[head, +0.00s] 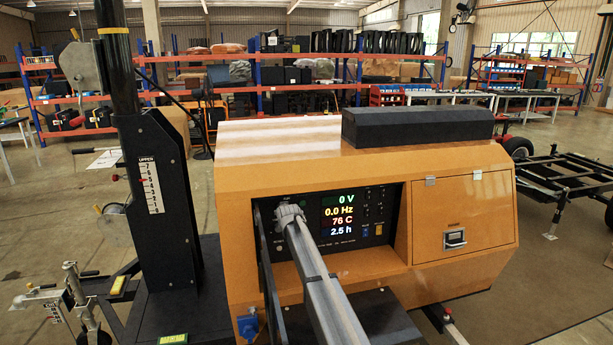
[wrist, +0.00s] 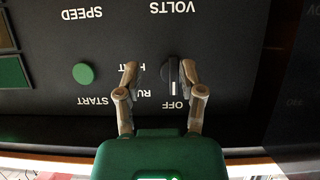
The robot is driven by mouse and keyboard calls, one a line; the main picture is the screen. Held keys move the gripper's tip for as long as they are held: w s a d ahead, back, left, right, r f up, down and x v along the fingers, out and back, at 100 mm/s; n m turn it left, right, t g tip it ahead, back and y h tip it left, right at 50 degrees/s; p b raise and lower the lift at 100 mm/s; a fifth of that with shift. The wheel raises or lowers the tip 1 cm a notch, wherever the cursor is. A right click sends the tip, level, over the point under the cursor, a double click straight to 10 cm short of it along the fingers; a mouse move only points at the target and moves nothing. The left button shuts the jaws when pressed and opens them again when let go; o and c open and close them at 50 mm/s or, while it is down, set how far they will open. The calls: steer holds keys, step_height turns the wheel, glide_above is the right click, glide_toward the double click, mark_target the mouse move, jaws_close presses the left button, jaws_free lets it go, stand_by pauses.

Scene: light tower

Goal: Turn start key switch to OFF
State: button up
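The start key switch (wrist: 173,77) is a round dark knob on the black control panel (wrist: 45,45), seen upside down in the wrist view. Its white mark points down in the picture, toward the OFF label. The RUN and HEAT labels are partly covered by a finger. My gripper (wrist: 159,70) is open, with its fingers on either side of the knob. The right finger is close against the knob's edge; I cannot tell if it touches. A gap separates the left finger from the knob. In the head view my arm hides the switch.
A green START button (wrist: 83,73) sits left of the switch in the wrist view. In the head view the lit display (head: 340,222) reads 0 V, 0.0 Hz, 76 C and 2.5 h. The panel is recessed in the orange cabinet (head: 300,160). A black mast (head: 158,190) stands at left.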

steer(key=s+d+f+m+g+h, duration=0.1)
steer(key=s+d+f+g, duration=0.2)
steer(key=s+d, duration=0.7)
steer(key=s+d+f+m+g+h, duration=0.1)
steer(key=s+d+f+g, duration=0.2)
steer(key=s+d, duration=0.8)
steer(key=s+d+f+g+h, duration=0.1)
steer(key=s+d+f+g, duration=0.25)
steer(key=s, duration=1.25)
steer(key=s+d+g, duration=0.1)
steer(key=s+d, duration=0.2)
steer(key=s, duration=0.6)
steer(key=s+d+f+m+g, duration=0.1)
steer(key=s+d+g, duration=0.1)
steer(key=s, duration=0.7)
steer(key=shift+s+d, duration=0.4)
steer(key=shift+d, duration=0.2)
